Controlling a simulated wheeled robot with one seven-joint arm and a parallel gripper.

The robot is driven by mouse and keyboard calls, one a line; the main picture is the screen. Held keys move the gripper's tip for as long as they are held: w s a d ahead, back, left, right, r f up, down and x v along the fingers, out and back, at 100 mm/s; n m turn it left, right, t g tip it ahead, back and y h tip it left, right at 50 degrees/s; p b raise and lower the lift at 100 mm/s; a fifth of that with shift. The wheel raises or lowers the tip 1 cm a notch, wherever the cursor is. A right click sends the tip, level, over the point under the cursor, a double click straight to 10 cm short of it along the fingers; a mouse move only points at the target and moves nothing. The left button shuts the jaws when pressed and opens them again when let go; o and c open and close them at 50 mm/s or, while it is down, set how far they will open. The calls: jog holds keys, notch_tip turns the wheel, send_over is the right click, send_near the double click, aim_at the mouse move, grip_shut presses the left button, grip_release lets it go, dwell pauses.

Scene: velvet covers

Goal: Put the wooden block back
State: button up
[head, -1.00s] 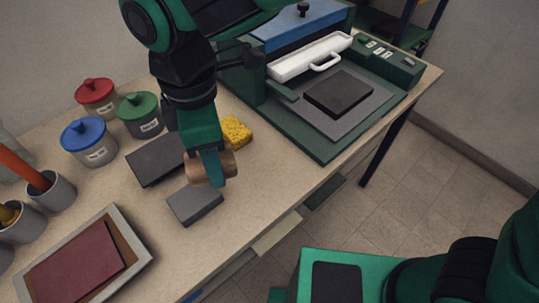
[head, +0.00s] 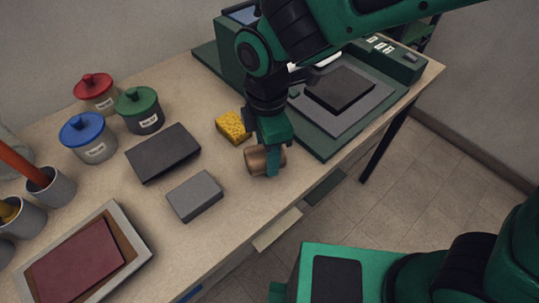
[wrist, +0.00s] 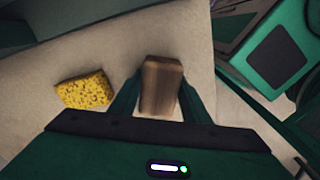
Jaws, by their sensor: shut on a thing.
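The wooden block (head: 256,161) is a small brown piece held between the fingers of my gripper (head: 268,160). My gripper is shut on it over the tabletop, right of the yellow sponge and the light grey block. In the wrist view the wooden block (wrist: 161,86) sits between the two green fingers (wrist: 158,98). It appears close to the table surface; I cannot tell whether it touches.
A yellow sponge (head: 233,126), a dark slab (head: 163,153) and a light grey block (head: 195,196) lie to the left. Lidded jars (head: 88,138) stand further left. A green press (head: 322,135) is behind right. The table's front edge is near.

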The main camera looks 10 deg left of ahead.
jog(key=shift+f, duration=1.1)
jog(key=o, duration=1.2)
jog(key=shift+f, duration=0.1)
notch_tip(320, 180, up, 12)
jog(key=shift+r, duration=0.15)
